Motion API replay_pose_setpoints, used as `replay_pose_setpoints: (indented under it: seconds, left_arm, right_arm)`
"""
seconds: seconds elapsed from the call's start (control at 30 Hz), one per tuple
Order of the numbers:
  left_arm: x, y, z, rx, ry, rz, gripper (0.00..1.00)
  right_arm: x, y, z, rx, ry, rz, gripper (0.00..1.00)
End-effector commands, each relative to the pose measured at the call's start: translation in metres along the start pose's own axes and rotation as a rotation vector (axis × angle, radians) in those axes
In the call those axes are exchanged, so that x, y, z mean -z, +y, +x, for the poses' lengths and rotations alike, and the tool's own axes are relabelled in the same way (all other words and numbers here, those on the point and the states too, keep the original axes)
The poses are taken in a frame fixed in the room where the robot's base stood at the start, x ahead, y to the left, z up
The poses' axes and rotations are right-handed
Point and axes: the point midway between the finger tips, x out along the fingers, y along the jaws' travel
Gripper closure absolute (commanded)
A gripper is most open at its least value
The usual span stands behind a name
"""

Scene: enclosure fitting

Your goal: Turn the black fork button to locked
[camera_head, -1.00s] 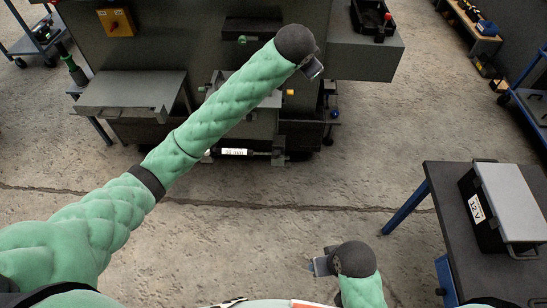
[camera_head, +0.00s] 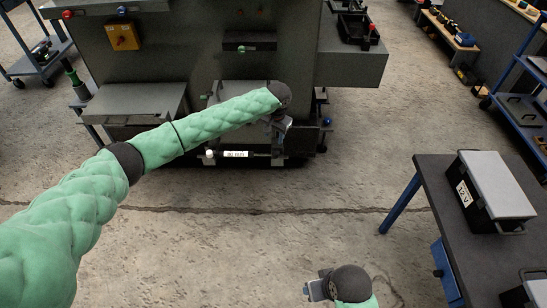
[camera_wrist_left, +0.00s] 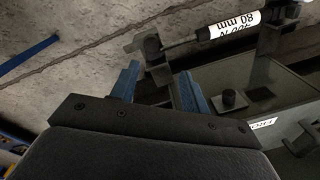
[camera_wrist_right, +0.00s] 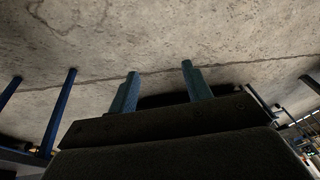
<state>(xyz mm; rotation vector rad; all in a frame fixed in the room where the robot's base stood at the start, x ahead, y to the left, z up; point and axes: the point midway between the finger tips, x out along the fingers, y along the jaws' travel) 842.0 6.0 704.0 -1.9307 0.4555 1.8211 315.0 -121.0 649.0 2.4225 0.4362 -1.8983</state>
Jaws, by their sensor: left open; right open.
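My left gripper (camera_head: 284,124) is in front of the grey machine at its low front shelf. In the left wrist view its two blue fingers (camera_wrist_left: 159,70) are apart with nothing between them. Beyond the fingertips is a dark fork-like end (camera_wrist_left: 152,47) on the rod of a cylinder with a white label (camera_wrist_left: 232,26). My right gripper (camera_head: 315,289) is open and empty over the floor.
The grey machine (camera_head: 190,60) fills the back, with a side shelf (camera_head: 135,103) at left. A dark table (camera_head: 440,180) with a black-and-grey case (camera_head: 495,190) stands at right. The concrete floor between is free. Blue trolleys stand at the sides.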

Motion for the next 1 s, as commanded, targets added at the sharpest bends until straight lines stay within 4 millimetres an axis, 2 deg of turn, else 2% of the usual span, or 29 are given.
replay_pose_setpoints:
  seconds: [0.07,0.2,0.47,0.67,1.0]
  left_arm:
    - [-0.002,-0.004,0.007,-0.041,-0.028,-0.076,0.54]
    - [-0.003,0.006,0.007,-0.091,-0.044,-0.166,0.54]
    - [-0.003,0.006,0.010,-0.091,-0.045,-0.243,0.54]
    - [-0.004,0.009,0.033,-0.089,-0.046,-0.243,0.54]
    - [-0.005,0.012,0.075,-0.089,-0.044,-0.243,0.54]
  right_arm:
    - [0.001,0.000,0.001,0.002,0.005,0.000,0.51]
    - [0.004,-0.002,0.001,0.005,0.019,0.002,0.51]
    - [0.011,0.000,-0.001,0.002,0.031,0.002,0.51]
    - [0.010,0.002,-0.007,-0.004,0.020,0.005,0.51]
    - [-0.004,0.009,-0.016,-0.019,-0.027,0.018,0.51]
